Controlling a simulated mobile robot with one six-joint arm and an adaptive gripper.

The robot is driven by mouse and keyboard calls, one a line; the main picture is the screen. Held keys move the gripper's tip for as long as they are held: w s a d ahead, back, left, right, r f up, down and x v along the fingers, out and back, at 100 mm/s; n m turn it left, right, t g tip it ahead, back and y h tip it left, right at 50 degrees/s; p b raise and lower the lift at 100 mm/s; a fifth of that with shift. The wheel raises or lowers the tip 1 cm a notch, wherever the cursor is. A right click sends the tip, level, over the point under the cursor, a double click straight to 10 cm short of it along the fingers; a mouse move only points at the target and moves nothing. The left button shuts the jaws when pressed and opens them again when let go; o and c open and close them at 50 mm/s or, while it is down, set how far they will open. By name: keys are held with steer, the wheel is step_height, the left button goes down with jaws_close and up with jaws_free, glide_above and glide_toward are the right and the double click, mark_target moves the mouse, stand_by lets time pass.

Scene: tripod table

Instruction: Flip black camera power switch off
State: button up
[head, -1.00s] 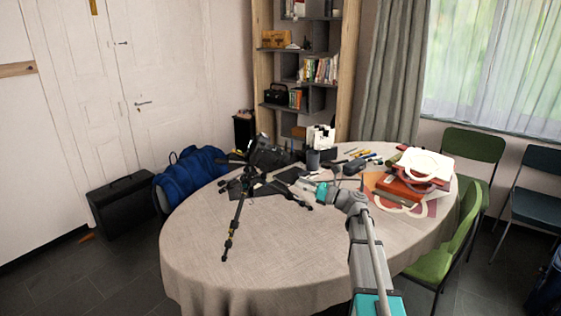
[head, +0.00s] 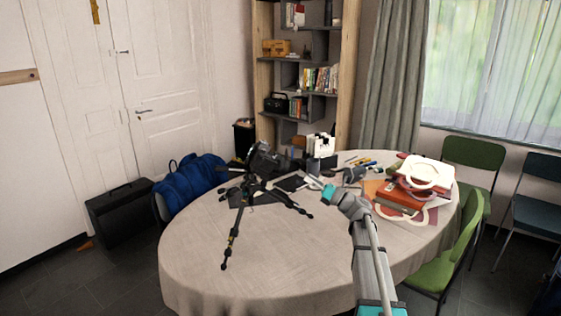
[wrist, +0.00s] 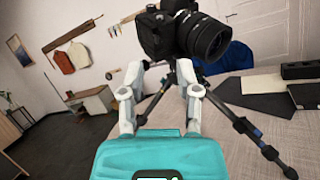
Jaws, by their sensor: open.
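The black camera (head: 264,160) sits on top of a black tripod (head: 238,222) standing on the round table (head: 255,262). In the wrist view the camera (wrist: 160,38) is large at the top, with its lens (wrist: 208,38) pointing right and its top cut off by the frame. I cannot make out the power switch. My gripper (head: 313,182) is to the right of the tripod in the head view. In the wrist view my gripper (wrist: 160,76) is open and empty, its fingers below the camera, with tripod legs behind them. No clear contact shows.
A pile of red and white things (head: 408,188) lies on the table's right side. Pens and small tools (head: 362,163) lie towards the back. A blue bag (head: 190,182) is beyond the left edge. The table's front is clear.

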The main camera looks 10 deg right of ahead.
mark_target(278, 160)
steer(key=p+x, duration=0.4)
steer(key=x, duration=0.8)
steer(key=shift+w+a+r, duration=0.15)
steer(key=shift+a, duration=0.15)
jaws_close()
